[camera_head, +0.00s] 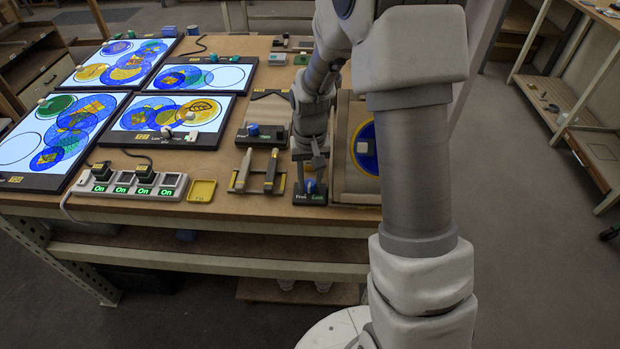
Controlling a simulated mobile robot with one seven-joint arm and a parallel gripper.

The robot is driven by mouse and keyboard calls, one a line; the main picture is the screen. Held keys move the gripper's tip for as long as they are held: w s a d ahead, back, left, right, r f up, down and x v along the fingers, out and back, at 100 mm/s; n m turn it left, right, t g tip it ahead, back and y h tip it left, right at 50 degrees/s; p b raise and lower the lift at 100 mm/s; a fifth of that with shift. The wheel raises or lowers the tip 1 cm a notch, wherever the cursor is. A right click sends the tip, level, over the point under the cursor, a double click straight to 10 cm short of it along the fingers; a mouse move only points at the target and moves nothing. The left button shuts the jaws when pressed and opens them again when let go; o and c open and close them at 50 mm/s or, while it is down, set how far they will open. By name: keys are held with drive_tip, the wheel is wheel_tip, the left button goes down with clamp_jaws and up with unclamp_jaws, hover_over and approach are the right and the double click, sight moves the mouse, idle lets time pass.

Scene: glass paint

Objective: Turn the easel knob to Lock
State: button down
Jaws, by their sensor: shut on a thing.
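The easel (350,190) stands at the table's front right edge, with a round blue and yellow piece (368,160) on it, partly hidden by my arm. At its lower left is a small black box with white "Free" and greenish "Lock" labels (318,198). My gripper (310,181) points down over the box and is shut on the knob. The fingers cover part of the knob, so its exact angle is hard to tell.
A wooden rack with two upright-handled tools (257,172) stands close left of my gripper. Further left are a yellow tray (201,191), a power strip (130,184) with lit "On" switches, and several lit glass panels (180,115).

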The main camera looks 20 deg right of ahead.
sight(310, 182)
drive_tip(key=n, duration=0.3)
drive_tip(key=shift+n, duration=2.1)
drive_tip(key=c, duration=0.5)
unclamp_jaws()
drive_tip(key=shift+c, duration=0.2)
wheel_tip(310, 182, up, 18)
drive_tip(key=p, duration=0.2)
drive_tip(key=shift+f, duration=0.25)
